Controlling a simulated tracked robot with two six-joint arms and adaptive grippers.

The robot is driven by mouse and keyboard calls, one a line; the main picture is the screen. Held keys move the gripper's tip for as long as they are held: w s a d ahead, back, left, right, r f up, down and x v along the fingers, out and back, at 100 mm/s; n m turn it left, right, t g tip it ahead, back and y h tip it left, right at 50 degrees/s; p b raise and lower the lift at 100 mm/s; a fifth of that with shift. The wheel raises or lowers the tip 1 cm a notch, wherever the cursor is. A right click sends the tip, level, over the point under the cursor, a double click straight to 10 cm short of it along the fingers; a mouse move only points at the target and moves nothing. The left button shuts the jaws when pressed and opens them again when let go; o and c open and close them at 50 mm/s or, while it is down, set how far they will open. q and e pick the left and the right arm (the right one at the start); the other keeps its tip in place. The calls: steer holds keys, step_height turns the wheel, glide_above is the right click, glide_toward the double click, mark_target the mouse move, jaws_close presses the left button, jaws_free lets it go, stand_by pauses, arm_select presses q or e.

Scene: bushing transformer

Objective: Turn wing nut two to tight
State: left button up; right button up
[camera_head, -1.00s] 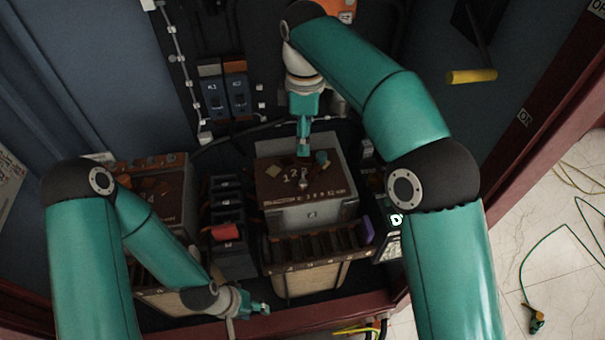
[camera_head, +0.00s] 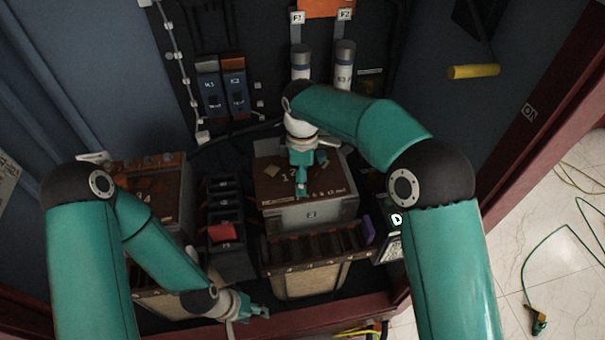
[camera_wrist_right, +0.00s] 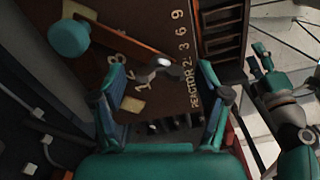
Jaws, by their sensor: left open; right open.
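The brown-topped box (camera_head: 335,182) stands at the middle of the head view, with pale numbers and lettering on its top. In the right wrist view its top (camera_wrist_right: 128,60) reads "REACTOR 2: 3 6 9". A small shiny metal wing nut (camera_wrist_right: 164,68) sits on that top at the end of a copper-coloured bar. My right gripper (camera_head: 301,192) points down over the box and hides the nut in the head view. In the wrist view the right gripper (camera_wrist_right: 164,84) is open, its fingers apart on either side of the nut. My left gripper (camera_head: 258,311) is open and empty at the front edge.
A teal round knob (camera_wrist_right: 69,38) stands on the box top beside the bar. Black modules with a red part (camera_head: 222,232) are left of the box, next to another brown-topped box (camera_head: 160,185). A slotted rack (camera_head: 318,245) stands in front. Two grey cylinders (camera_head: 344,65) are behind.

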steer(key=c, duration=1.2)
steer(key=shift+o, duration=0.2)
steer(key=shift+m, duration=0.4)
steer(key=m, duration=0.2)
steer(key=shift+r+m+p, duration=0.1)
steer(key=shift+m+p, duration=0.25)
steer(key=shift+m, duration=0.05)
steer(key=m, duration=0.8)
steer(key=shift+w+m, duration=0.1)
steer(key=shift+m, duration=1.6)
steer(key=shift+a, duration=0.1)
